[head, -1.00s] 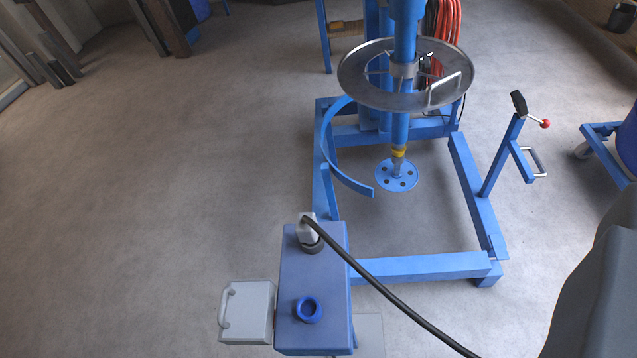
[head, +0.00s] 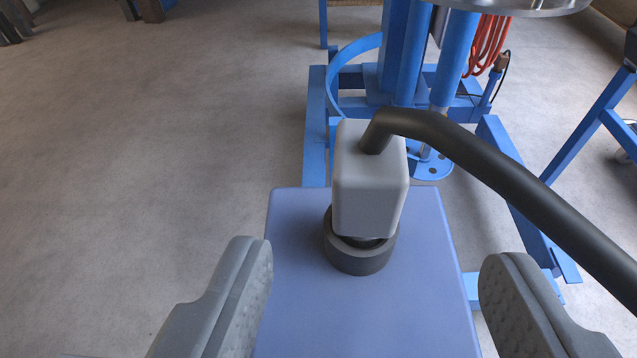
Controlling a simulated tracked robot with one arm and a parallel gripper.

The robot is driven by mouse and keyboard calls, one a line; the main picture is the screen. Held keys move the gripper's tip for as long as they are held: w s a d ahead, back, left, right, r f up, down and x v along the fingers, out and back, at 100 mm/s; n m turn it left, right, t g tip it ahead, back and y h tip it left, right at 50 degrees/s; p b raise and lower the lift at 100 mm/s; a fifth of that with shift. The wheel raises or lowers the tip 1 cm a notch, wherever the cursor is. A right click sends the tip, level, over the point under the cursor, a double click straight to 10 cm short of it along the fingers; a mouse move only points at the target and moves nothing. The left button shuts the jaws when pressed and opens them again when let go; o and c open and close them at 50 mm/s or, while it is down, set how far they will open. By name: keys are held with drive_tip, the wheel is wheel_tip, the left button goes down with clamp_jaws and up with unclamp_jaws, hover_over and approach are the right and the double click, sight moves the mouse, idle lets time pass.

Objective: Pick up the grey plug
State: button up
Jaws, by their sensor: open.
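The grey plug (head: 368,190) is a rounded block standing upright in a dark round socket (head: 360,248) on top of the blue box (head: 300,275). A thick black cable (head: 490,165) leaves the plug's upper part and runs off to the right. My gripper (head: 378,275) is open, with one grey finger on each side of the blue box in the lower picture. The plug stands ahead of the fingertips, roughly between them and apart from both.
The blue mixer frame (head: 313,130) stands behind the box, with a curved blue arm (head: 340,62) and a steel ring (head: 520,6) above. A red coiled hose (head: 487,45) hangs at the back right. Bare floor (head: 150,160) lies to the left.

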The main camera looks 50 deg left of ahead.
sight(369, 145)
drive_tip(key=x, duration=0.6)
drive_tip(key=shift+w+r, duration=0.1)
drive_tip(key=shift+r, duration=0.1)
drive_tip(key=shift+b+x, duration=0.55)
drive_tip(key=shift+x, duration=2.2)
drive_tip(key=shift+r, duration=0.1)
drive_tip(key=shift+c, duration=0.3)
drive_tip(key=c, duration=1.1)
